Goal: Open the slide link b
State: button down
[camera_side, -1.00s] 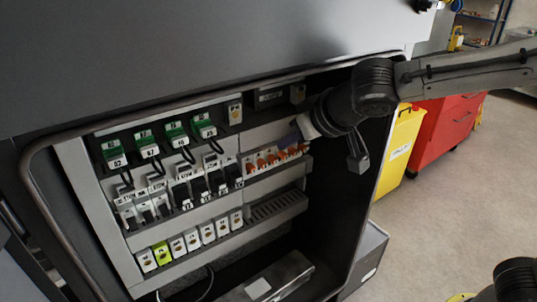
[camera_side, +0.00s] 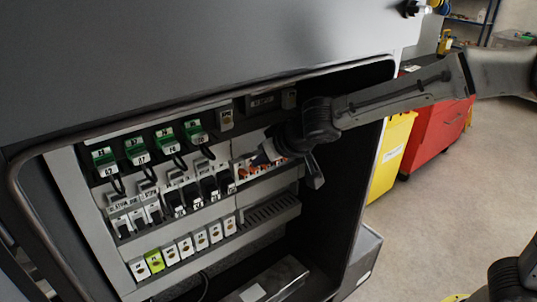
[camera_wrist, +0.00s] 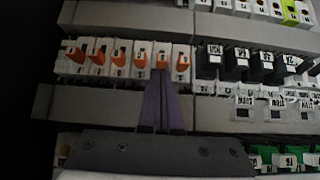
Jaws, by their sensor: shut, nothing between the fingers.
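A row of several slide links with orange levers (camera_wrist: 118,57) on white bodies runs across the wrist view. The same row shows partly in the side view (camera_side: 243,170), its right part hidden behind my gripper. Their small letters are too blurred for me to tell which is link b. My gripper (camera_wrist: 162,85) has purple fingers, shut together and empty. Its fingertips are at the orange lever (camera_wrist: 162,61) second from the right in the wrist view. I cannot tell whether they touch it. In the side view my gripper (camera_side: 262,157) reaches in from the right.
Black switch modules (camera_wrist: 238,62) stand right beside the orange row. Green terminals (camera_side: 164,138) with black loops are on the row above in the side view. White blocks and one yellow-green block (camera_side: 155,261) sit below. The cabinet's frame (camera_side: 388,75) surrounds the opening.

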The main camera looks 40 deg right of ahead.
jog(key=shift+w+f, duration=0.2)
jog(key=shift+f, duration=1.15)
jog(key=shift+s, duration=0.1)
jog(key=v, duration=1)
jog(key=shift+r, duration=0.15)
